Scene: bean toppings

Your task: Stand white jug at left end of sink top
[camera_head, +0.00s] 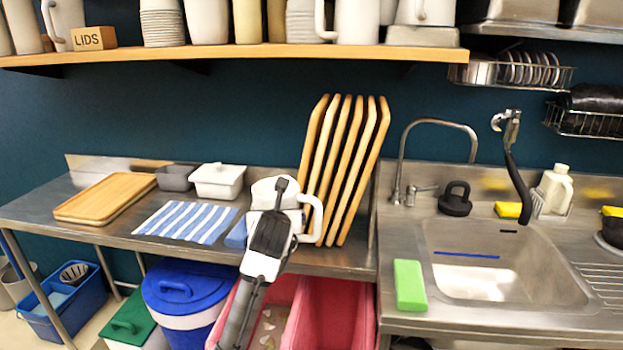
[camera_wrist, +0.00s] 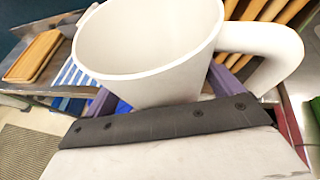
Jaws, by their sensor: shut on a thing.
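The white jug (camera_head: 268,189) is upright in front of the wooden boards, its handle (camera_head: 313,222) pointing right. In the wrist view the jug (camera_wrist: 150,55) fills the upper middle, its open mouth showing and its handle (camera_wrist: 275,50) to the right. My gripper (camera_head: 270,232) is shut on the jug and hides its lower part in the head view. I cannot tell whether the jug's base touches the bench. The steel sink top (camera_head: 392,250) stands to the right of the jug, beyond a narrow gap.
A green sponge (camera_head: 409,285) lies on the sink top's left front, beside the basin (camera_head: 510,265). A tap (camera_head: 400,165) and black weight-like object (camera_head: 455,198) stand behind. Slanted wooden boards (camera_head: 345,170) rise between jug and sink. Bare steel shows left of the basin, behind the sponge.

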